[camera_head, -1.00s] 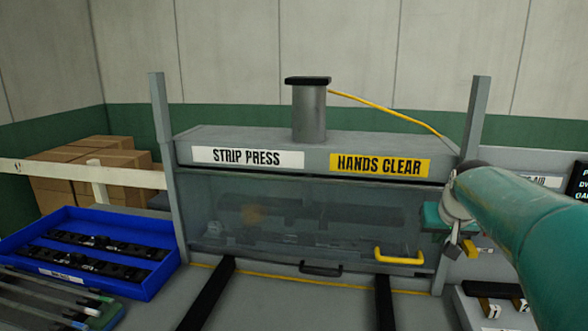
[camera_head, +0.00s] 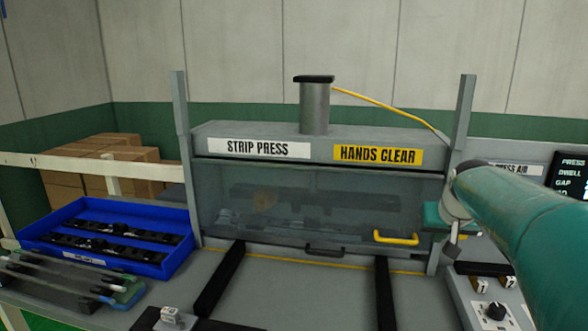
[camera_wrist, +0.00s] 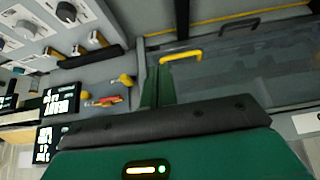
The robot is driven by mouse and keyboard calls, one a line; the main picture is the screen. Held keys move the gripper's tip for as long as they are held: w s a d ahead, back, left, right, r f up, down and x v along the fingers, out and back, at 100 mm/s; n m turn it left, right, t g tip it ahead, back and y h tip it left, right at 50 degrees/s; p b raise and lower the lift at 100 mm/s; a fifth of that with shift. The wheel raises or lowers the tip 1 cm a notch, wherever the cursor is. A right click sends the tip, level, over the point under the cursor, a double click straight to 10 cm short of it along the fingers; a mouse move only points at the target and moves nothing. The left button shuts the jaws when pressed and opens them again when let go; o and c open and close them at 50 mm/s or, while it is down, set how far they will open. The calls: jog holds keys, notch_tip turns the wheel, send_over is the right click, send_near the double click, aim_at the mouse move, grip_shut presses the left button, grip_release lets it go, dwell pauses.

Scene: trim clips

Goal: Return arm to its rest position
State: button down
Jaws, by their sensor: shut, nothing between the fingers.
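My teal arm (camera_head: 520,235) reaches in from the right edge of the head view, in front of the strip press's right post. My gripper (camera_wrist: 158,84) shows in the wrist view as green fingers closed together with nothing between them. In that view its tips are just below and left of the yellow handle (camera_wrist: 181,57), with no contact clear. The strip press (camera_head: 315,140) stands in the middle of the head view with its clear guard (camera_head: 310,205) down. Dark strip shapes show dimly behind the guard. Much of the gripper is hidden by the arm in the head view.
A blue tray (camera_head: 172,262) with dark strips stands at left, beside a rack of thin bars (camera_head: 60,280). A control panel (camera_head: 475,300) with knobs and a display (camera_head: 570,175) are at right. Two black rails (camera_head: 222,280) run forward from the press.

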jog(key=s+a+f, duration=0.2)
jog(key=s+a, duration=0.3)
jog(key=s, duration=0.4)
jog(key=s+a+f+n, duration=0.1)
jog(key=s+a+f, duration=0.2)
jog(key=s, duration=0.6)
jog(key=s+a+f+n+g+y, duration=0.1)
jog(key=s+a+f, duration=0.2)
jog(key=s+a, duration=0.5)
jog(key=shift+s, duration=0.75)
